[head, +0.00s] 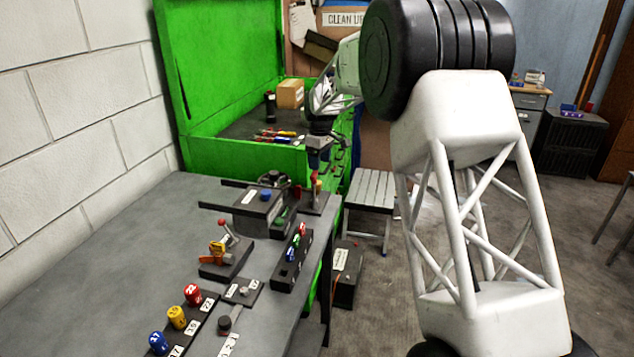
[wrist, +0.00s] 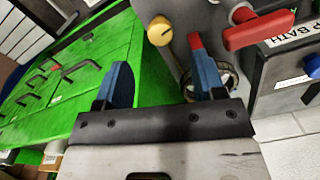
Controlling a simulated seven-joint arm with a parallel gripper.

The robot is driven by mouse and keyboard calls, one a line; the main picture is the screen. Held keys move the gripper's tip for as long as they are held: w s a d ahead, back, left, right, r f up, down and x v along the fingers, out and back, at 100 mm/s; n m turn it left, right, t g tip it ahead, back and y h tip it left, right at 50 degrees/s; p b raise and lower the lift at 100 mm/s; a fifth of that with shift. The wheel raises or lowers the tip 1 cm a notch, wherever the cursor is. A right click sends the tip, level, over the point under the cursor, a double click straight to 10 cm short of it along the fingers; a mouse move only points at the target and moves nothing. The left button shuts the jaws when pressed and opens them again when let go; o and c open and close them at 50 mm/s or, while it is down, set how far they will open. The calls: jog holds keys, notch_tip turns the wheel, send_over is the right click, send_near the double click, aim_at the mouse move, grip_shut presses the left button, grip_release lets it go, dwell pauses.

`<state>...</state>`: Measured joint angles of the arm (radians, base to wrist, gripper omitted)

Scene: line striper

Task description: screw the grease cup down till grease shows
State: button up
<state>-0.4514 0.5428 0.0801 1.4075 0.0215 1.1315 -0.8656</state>
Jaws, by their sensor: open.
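My gripper (head: 319,146) is above the far end of the bench, over a small fixture with red and yellow parts (head: 316,186). In the wrist view my gripper (wrist: 158,60) has its two blue fingers spread with nothing between them. A yellow round knob (wrist: 160,31) with a dark mark sits on a grey plate beyond the fingertips. A red handle (wrist: 258,30) is to the right. A metal ring (wrist: 226,80) shows beside the right finger, partly hidden by it. I cannot tell which part is the grease cup, and I see no grease.
The grey bench (head: 105,235) carries a lever fixture (head: 225,258), a block with coloured pegs (head: 293,258) and numbered red, yellow and blue knobs (head: 177,317). A green tool chest (head: 220,70) stands behind. A grey step stool (head: 371,190) is right of the bench. The bench's left side is clear.

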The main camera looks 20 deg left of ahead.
jog(key=shift+w+a+f, duration=0.25)
jog(key=shift+a+f, duration=0.1)
jog(key=shift+a, duration=0.15)
jog(key=shift+s+f, duration=0.15)
jog(key=shift+f, duration=3.75)
jog(key=shift+c, duration=0.4)
jog(key=c, duration=0.8)
jog(key=shift+c, duration=0.2)
